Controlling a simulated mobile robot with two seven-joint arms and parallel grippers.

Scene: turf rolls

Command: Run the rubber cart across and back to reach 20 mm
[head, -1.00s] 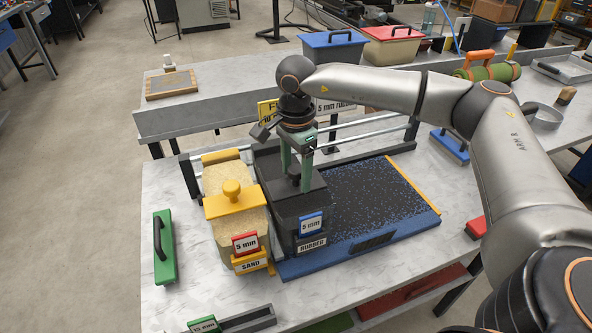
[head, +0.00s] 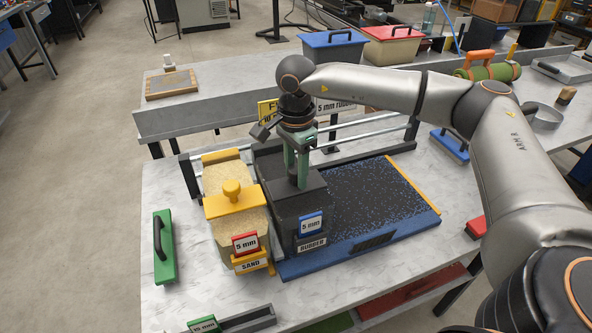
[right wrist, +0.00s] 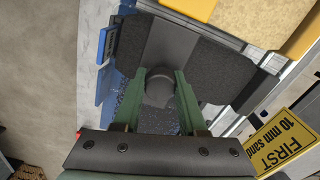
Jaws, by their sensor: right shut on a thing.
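The black rubber cart (head: 276,190), labelled RUBBER with a blue 5 mm tag (head: 311,225), stands at the left part of the blue-edged bed (head: 376,240). To its right the bed is covered with black, blue-flecked rubber granules (head: 365,195). My right gripper (head: 302,182) is over the cart's top with its green fingers pointing down. In the right wrist view my right gripper (right wrist: 160,88) is shut on the cart's dark round knob (right wrist: 158,92). The yellow sand cart (head: 235,207), with a red 5 mm tag, stands just left of the rubber cart. My left gripper is out of view.
Rails (head: 345,135) run behind the bed, with yellow FIRST and white 5 mm signs there. A green-backed tool (head: 164,248) lies at left, a blue one (head: 450,146) at right. A yellow strip (head: 413,185) edges the bed's right end.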

